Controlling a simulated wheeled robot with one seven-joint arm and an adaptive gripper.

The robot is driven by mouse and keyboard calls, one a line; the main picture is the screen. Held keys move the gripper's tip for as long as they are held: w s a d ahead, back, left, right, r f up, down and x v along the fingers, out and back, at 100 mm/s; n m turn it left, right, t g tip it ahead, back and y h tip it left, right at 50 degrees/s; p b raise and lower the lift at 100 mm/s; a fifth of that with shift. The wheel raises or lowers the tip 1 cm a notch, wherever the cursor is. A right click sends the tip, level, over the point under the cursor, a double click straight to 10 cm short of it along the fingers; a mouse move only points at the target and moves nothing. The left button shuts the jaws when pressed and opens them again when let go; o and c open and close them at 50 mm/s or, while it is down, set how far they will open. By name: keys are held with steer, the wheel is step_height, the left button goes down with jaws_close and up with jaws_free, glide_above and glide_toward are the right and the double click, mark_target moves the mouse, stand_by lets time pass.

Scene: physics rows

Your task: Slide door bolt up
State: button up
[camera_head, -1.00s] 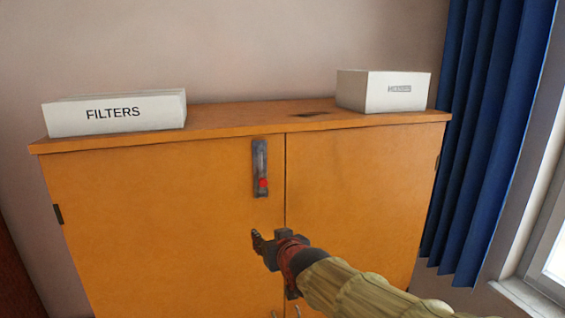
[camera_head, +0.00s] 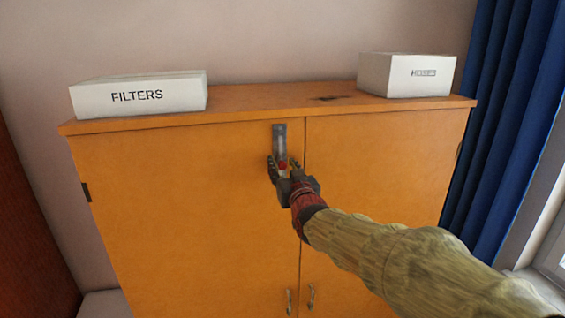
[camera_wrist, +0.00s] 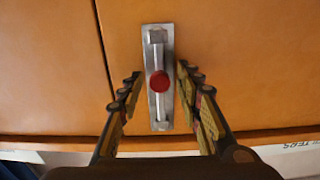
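The door bolt (camera_head: 280,140) is a grey metal plate with a rod, fixed upright near the top of the left cabinet door (camera_head: 190,200). Its red knob (camera_head: 283,166) sits at the lower part of the plate. In the wrist view the bolt plate (camera_wrist: 151,121) and red knob (camera_wrist: 159,81) are between my fingers. My gripper (camera_head: 283,164) is at the bolt with its fingers spread on either side of the knob. In the wrist view my gripper (camera_wrist: 157,78) is open, with gaps between both fingers and the knob.
A white FILTERS box (camera_head: 138,95) and a second white box (camera_head: 407,75) stand on the cabinet top (camera_head: 250,101). Two handles (camera_head: 311,296) are low on the doors. A blue curtain (camera_head: 500,120) hangs at the right. The door surface around the bolt is clear.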

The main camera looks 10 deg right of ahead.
steer(key=shift+w, duration=0.35)
jaws_close()
stand_by(0.4)
stand_by(0.4)
